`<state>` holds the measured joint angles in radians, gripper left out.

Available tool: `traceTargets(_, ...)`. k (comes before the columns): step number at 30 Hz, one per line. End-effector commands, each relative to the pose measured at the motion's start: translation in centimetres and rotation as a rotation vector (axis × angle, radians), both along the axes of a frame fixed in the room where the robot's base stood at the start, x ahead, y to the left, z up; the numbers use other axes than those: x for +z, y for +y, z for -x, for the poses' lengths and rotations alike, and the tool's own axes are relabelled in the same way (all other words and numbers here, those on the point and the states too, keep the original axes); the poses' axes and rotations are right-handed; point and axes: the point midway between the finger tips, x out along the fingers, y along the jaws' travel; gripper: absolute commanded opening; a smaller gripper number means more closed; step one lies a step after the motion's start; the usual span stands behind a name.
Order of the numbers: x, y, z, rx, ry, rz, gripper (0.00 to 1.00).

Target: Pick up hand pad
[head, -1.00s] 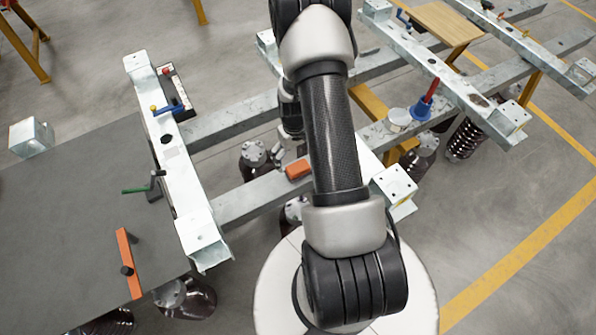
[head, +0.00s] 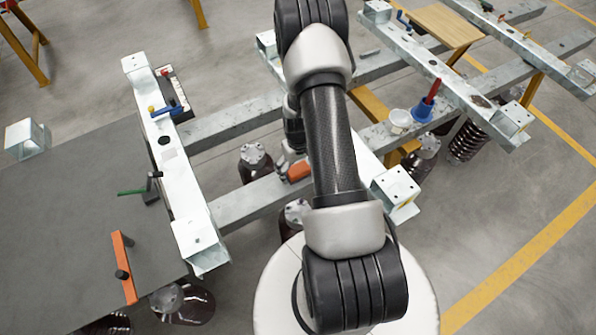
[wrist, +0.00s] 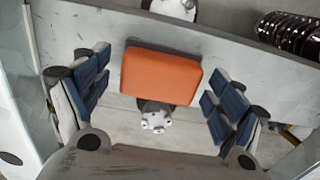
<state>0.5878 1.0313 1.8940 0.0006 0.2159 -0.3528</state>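The hand pad appears to be the orange block (head: 299,170) lying on a grey steel beam (head: 240,198) in the head view, partly hidden by my arm. In the wrist view the orange pad (wrist: 161,75) lies between and ahead of my two fingers. My gripper (wrist: 158,88) is open, with blue-padded fingers left and right of the pad. A gap shows on each side, so neither finger appears to touch it. In the head view my gripper is mostly hidden behind my arm, close to the pad.
A white cup (head: 400,121) and a blue cup with a red handle (head: 422,110) stand on the beam at right. A dark table (head: 70,220) with an orange bar (head: 125,268) is at left. Brown insulators (head: 255,160) stand near the beam.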

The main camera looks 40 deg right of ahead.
Motion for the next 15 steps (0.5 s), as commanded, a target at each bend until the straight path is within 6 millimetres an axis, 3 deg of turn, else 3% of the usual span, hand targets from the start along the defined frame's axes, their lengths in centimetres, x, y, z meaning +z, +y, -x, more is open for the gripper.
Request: traceTargets(15,0.01,0.01,0.01,0.0,0.0,0.0,0.48)
